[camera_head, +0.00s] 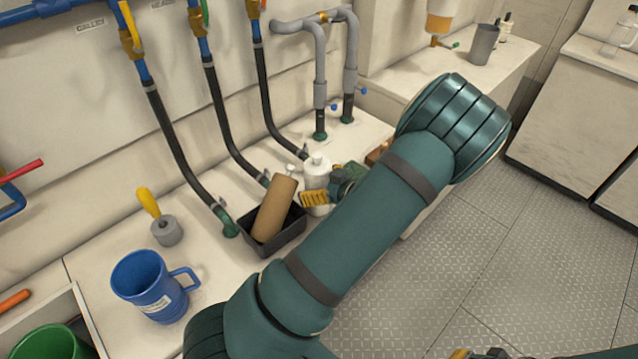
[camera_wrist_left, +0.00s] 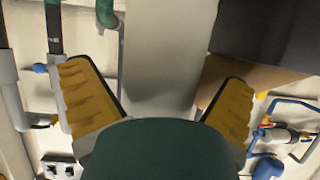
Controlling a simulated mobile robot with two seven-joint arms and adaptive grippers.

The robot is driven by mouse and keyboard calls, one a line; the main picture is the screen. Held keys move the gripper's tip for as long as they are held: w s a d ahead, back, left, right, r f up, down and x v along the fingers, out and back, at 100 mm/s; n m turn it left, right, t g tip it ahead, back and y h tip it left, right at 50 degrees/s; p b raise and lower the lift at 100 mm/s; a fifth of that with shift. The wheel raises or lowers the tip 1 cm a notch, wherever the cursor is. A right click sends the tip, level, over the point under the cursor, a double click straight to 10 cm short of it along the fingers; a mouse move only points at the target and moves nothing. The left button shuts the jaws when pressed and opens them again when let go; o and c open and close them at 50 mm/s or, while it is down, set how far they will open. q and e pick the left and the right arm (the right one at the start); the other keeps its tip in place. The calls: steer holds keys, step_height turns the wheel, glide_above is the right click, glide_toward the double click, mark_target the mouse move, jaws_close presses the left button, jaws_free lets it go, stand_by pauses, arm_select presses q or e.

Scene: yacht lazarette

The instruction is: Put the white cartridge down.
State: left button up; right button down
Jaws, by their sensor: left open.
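A white capped cylinder (camera_head: 316,172), which looks like the white cartridge, stands upright on the pale counter (camera_head: 225,268), just right of the black tray (camera_head: 290,233). My left gripper (camera_head: 327,194) is open beside it, with a yellow finger crossing in front of its middle. Whether the finger touches it I cannot tell. In the left wrist view, the two yellow fingers of my left gripper (camera_wrist_left: 158,105) are spread wide. A pale grey surface fills the gap between them; I cannot tell whether it is the cartridge. Parts of my right gripper (camera_head: 480,354) show at the bottom edge.
A brown cylinder (camera_head: 274,205) leans in the black tray. Black hoses (camera_head: 176,145) run down the wall to the counter's back. A blue mug (camera_head: 147,284) and a yellow-handled tool (camera_head: 160,222) stand at the left. Bare counter lies between mug and tray.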

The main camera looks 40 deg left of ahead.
arm_select(q)
steer(key=p+v, duration=0.3)
steer(key=v, duration=0.9)
steer(key=d+f+m+t+h, duration=0.4)
steer(key=f+m+h, duration=0.35)
steer(key=f, duration=0.45)
steer(key=s+d+f+m+g+h, duration=0.2)
steer(key=s+d+m+h, duration=0.6)
steer(key=d, duration=0.6)
steer(key=s+f+h, duration=0.1)
steer(key=s+h, duration=0.1)
steer(key=s, duration=0.1)
steer(key=shift+s+g, duration=0.35)
steer(key=shift+g, duration=0.05)
steer(key=shift+m, duration=0.25)
